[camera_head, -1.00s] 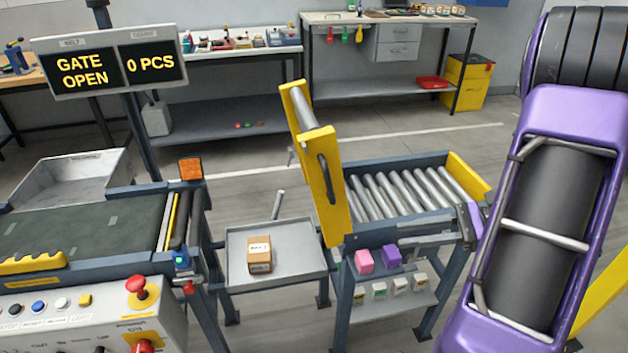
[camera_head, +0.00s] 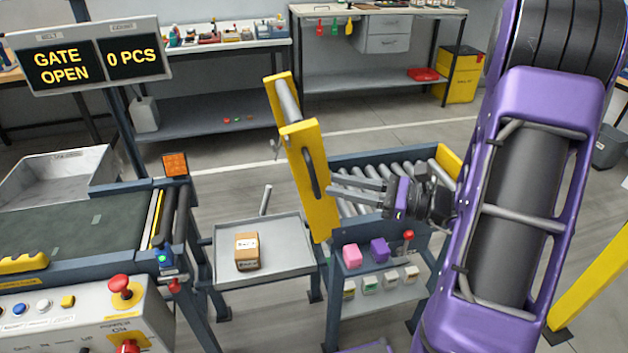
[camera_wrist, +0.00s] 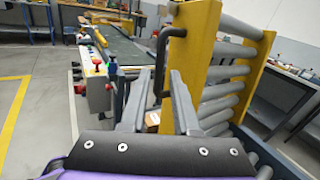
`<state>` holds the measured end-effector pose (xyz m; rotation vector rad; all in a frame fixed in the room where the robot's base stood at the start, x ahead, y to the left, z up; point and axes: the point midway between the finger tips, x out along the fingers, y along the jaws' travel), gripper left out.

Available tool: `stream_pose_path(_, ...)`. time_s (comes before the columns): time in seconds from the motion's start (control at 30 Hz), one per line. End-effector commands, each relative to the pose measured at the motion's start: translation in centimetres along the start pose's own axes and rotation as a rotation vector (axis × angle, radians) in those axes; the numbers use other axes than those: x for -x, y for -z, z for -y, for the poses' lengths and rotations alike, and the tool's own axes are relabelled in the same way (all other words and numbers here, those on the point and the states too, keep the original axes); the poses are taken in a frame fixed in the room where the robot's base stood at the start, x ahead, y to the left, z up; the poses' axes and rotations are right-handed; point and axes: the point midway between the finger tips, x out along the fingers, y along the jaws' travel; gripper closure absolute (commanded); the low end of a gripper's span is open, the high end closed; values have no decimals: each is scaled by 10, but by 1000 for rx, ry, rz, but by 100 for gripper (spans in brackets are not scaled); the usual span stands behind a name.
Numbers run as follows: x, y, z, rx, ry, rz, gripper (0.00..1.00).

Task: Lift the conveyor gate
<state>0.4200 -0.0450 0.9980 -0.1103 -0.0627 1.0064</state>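The conveyor gate (camera_head: 305,165) is a section with yellow side plates and grey rollers. It stands raised and leans a little left at the left end of the roller conveyor (camera_head: 345,207). Its dark bar handle (camera_head: 311,174) is on the near yellow plate and also shows in the wrist view (camera_wrist: 157,62). My gripper (camera_head: 330,182) is open, pointing left at the handle from the right. In the wrist view my two fingers (camera_wrist: 161,75) are apart, with the handle just ahead of and between their tips. I cannot tell whether they touch it.
A sign (camera_head: 90,57) reads "GATE OPEN" and "0 PCS". A belt conveyor (camera_head: 80,225) is at left, with a control panel (camera_head: 60,315) in front. A tray (camera_head: 290,262) holding a brown box (camera_head: 247,250) lies in the gap. Pink and purple blocks sit below the rollers.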

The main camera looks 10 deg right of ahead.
Motion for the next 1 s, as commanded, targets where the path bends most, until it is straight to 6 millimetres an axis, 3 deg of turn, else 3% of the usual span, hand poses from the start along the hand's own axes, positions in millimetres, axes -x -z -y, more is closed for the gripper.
stream_pose_path(0.1,-25,0,-1,1,-5,1,70)
stream_pose_path(0.3,-51,0,0,1,-2,0,70)
stream_pose_path(0.7,-59,0,0,1,1,0,70)
stream_pose_path(0.73,-59,0,0,1,0,0,72)
stream_pose_path(0.9,-59,0,0,1,0,0,100)
stream_pose_path(1.0,-59,0,0,1,0,0,100)
